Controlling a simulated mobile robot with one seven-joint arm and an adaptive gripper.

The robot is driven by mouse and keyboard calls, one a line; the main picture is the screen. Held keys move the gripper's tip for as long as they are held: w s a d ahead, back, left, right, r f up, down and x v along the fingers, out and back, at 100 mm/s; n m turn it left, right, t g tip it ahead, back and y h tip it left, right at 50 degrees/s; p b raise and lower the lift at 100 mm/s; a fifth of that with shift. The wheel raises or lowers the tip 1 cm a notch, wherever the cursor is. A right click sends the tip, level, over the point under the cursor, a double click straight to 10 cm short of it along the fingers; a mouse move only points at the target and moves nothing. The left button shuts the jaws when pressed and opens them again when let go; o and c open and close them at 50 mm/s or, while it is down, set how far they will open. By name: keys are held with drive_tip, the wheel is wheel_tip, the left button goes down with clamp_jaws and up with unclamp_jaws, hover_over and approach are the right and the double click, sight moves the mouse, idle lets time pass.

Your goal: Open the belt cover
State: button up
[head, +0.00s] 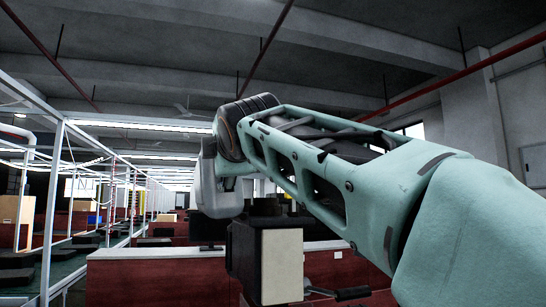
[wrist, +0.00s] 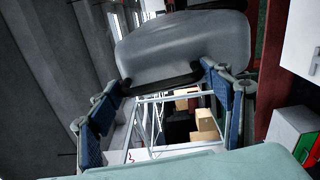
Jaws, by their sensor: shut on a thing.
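In the wrist view, the belt cover (wrist: 185,42) is a smooth, rounded grey shell across the upper middle, with a dark bar along its lower edge. My gripper (wrist: 163,80) has blue-padded fingers, one on each side of the picture, with their tips at the ends of that dark bar. It is shut on the cover, and the space between the fingers nearer me is empty. In the head view, my arm hides the fingers, and I cannot clearly make out the cover or how far it is open.
In the head view, a dark box with a pale front (head: 282,265) stands below my arm. Behind it are red-panelled stations with a pale top edge (head: 140,252). A white metal frame (head: 53,200) runs along the left. Pipes and beams cross the ceiling.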

drive_tip(key=shift+s+a+r+n, duration=0.15)
drive_tip(key=shift+a+n, duration=0.05)
drive_tip(key=shift+n, duration=0.1)
drive_tip(key=o, duration=1.4)
drive_tip(key=shift+c, duration=0.2)
drive_tip(key=shift+d, duration=0.1)
